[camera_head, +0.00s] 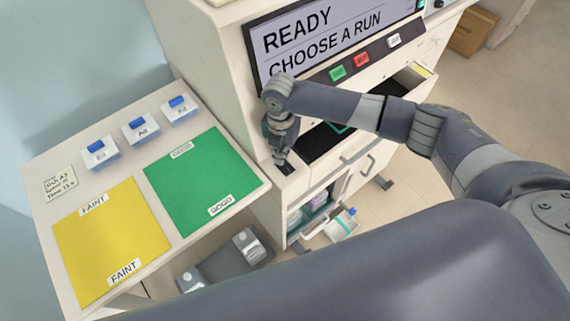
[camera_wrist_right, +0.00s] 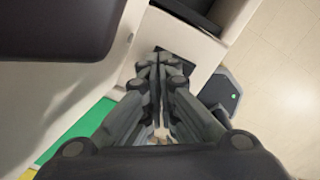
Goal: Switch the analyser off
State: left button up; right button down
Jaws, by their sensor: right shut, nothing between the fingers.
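The analyser (camera_head: 228,70) is a large off-white cabinet. Its screen (camera_head: 322,38) is lit and reads "READY / CHOOSE A RUN". My right gripper (camera_head: 283,162) is shut and empty, pointing down at a small dark recess (camera_head: 287,169) on the analyser's front left ledge. In the right wrist view, the shut fingertips (camera_wrist_right: 158,56) are over the dark recess (camera_wrist_right: 146,52). The fingers hide most of it, so I cannot tell whether they touch anything inside or how a switch there stands. My left gripper is not in view.
Green (camera_head: 338,73), red (camera_head: 362,59) and white (camera_head: 394,41) buttons sit below the screen. A side table (camera_head: 145,185) at the left bears yellow (camera_head: 110,240) and green (camera_head: 200,180) mats and three blue-topped white boxes.

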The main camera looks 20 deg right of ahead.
jog(key=shift+s+f+b, duration=0.1)
jog(key=shift+f+b, duration=0.45)
jog(key=shift+f, duration=0.5)
dwell(0.8)
jog(key=shift+r, duration=0.1)
jog(key=shift+r+p, duration=0.8)
jog(key=shift+p, duration=0.15)
notch_tip(320, 180, up, 5)
jog(key=p, duration=0.5)
jog(key=shift+r, duration=0.2)
jog(key=shift+f, duration=0.1)
